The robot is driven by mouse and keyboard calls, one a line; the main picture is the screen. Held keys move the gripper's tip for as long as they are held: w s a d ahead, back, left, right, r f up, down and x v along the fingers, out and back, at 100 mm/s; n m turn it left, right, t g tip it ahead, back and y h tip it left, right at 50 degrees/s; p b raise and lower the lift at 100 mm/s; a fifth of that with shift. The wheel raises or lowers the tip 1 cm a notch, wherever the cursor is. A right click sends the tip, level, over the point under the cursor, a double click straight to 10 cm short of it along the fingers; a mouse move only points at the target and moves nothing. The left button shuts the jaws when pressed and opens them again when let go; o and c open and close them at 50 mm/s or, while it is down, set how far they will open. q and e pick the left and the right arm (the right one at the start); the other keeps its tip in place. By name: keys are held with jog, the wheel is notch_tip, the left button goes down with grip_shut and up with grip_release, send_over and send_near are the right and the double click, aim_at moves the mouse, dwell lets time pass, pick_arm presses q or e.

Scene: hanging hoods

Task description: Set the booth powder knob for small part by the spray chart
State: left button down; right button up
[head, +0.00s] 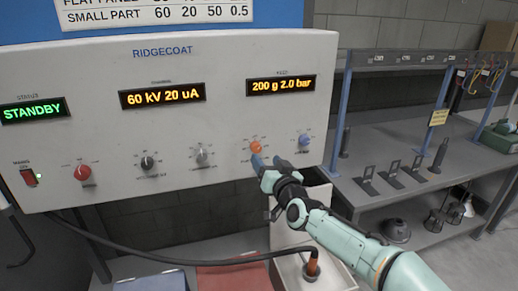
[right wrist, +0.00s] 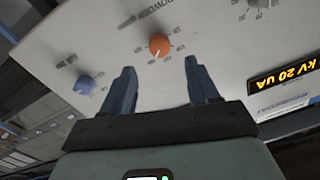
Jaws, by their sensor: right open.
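The powder knob (head: 255,146) is orange and sits on the right half of the white RIDGECOAT panel (head: 110,75). The feed display (head: 281,85) above it reads 200 g 2.0 bar. The spray chart (head: 160,14) is cut off at the top; its small part row reads 60 20 50 0.5. My right gripper (head: 267,164) is just below the orange knob. In the right wrist view the open, empty fingers (right wrist: 160,66) point at the orange knob (right wrist: 159,45), which lies just beyond the gap between their tips. My left gripper is not in view.
A blue knob (head: 304,139) is close right of the orange one; two grey knobs (head: 202,156) and a red knob (head: 82,172) are to the left. The middle display (head: 162,96) reads 60 kV 20 uA. The status display (head: 34,110) reads STANDBY. A bench (head: 400,165) stands right.

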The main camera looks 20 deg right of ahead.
aim_at(257, 149)
jog(key=w, duration=0.2)
jog(key=w+p, duration=0.1)
jog(key=w, duration=0.2)
jog(key=shift+w+a+r+p, duration=0.15)
jog(key=shift+w+a+p, duration=0.1)
jog(key=shift+w+p, duration=0.15)
jog(key=shift+w, duration=0.45)
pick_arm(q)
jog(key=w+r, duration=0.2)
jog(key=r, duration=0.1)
pick_arm(e)
jog(key=shift+s, duration=0.1)
jog(key=c, duration=1)
jog(key=shift+c, duration=0.2)
